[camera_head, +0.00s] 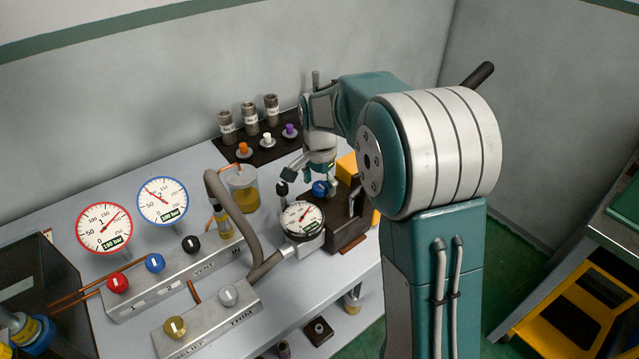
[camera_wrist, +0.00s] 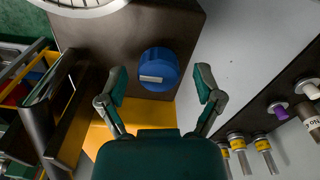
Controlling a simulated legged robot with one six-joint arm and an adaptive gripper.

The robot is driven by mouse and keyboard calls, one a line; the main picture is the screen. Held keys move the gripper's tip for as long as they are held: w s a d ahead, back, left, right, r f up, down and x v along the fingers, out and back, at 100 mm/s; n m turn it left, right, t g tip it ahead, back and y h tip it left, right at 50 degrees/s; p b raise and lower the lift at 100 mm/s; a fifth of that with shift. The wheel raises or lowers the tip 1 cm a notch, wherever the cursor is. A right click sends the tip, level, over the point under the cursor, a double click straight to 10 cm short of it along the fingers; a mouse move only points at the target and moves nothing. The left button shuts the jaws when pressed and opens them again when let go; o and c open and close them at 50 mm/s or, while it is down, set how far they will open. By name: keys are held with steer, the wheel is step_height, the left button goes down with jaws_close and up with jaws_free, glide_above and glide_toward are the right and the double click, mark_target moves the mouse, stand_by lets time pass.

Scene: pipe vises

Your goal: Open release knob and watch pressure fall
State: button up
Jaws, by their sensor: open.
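A blue knob (camera_head: 320,187) with a pale bar mark sits on a dark brown block (camera_head: 347,215). In the wrist view the knob (camera_wrist: 159,70) lies between and slightly beyond my fingertips. My gripper (camera_head: 308,187) is open and empty, pointing down over it; in the wrist view its two fingers (camera_wrist: 161,84) stand apart on either side, with visible gaps. A round white dial gauge (camera_head: 302,217) is beside the block, its needle pointing to the upper right. Only its rim (camera_wrist: 88,12) shows in the wrist view. I cannot read its value exactly.
Gauges 1 (camera_head: 104,228) and 2 (camera_head: 162,201) stand at left above a manifold with red (camera_head: 117,284), blue (camera_head: 155,263) and black (camera_head: 191,244) knobs. A grey hose (camera_head: 237,220) crosses the bench. Fittings (camera_head: 249,118) stand behind. A yellow part (camera_wrist: 110,145) is near my gripper.

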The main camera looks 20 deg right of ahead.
steer(key=c, duration=1.2)
steer(key=shift+o, duration=0.2)
steer(key=shift+n, duration=0.3)
steer(key=n, duration=1.2)
steer(key=shift+n, duration=1.8)
